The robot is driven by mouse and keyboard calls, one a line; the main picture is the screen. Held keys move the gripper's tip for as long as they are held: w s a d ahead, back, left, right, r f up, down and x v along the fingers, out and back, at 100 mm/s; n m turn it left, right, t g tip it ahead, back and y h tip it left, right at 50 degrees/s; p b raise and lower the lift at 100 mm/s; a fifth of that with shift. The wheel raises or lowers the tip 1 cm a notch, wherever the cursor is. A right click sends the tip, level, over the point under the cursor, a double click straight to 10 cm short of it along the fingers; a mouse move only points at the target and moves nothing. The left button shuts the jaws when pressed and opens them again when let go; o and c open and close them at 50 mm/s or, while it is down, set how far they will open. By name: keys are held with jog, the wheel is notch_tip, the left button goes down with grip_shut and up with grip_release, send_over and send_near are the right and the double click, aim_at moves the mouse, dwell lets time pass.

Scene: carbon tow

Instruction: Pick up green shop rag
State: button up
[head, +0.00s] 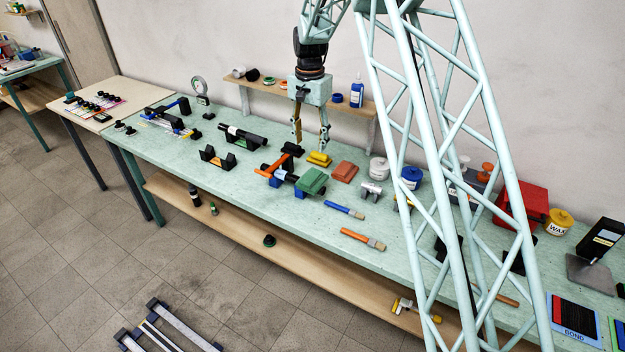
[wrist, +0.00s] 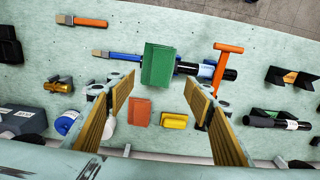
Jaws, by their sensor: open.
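My gripper (head: 311,146) is open and empty, pointing down above the bench and behind the rag. In the wrist view its two tan-padded fingers stand wide apart.
A yellow rag (head: 319,158) and a red-orange rag (head: 344,171) lie close to the green one. An orange-handled tool (head: 272,168) is at its left. Blue (head: 345,210) and orange (head: 362,238) brushes lie to the right. A wall shelf (head: 300,90) runs behind.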

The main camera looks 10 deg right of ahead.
jog(key=shift+w+f, duration=0.35)
jog(key=shift+f, duration=0.25)
jog(key=shift+w+f, duration=0.3)
jog(key=shift+f, duration=0.25)
jog(key=shift+f, duration=0.1)
jog(key=p, duration=0.1)
send_over(311, 176)
jog(key=shift+a+f, duration=0.15)
jog(key=shift+f, duration=1.95)
jog(key=shift+a+f, duration=0.1)
jog(key=shift+f, duration=2)
jog(key=shift+d+f+p, duration=0.15)
jog(key=shift+f+p, duration=0.45)
jog(key=shift+f, duration=2)
jog(key=c, duration=0.9)
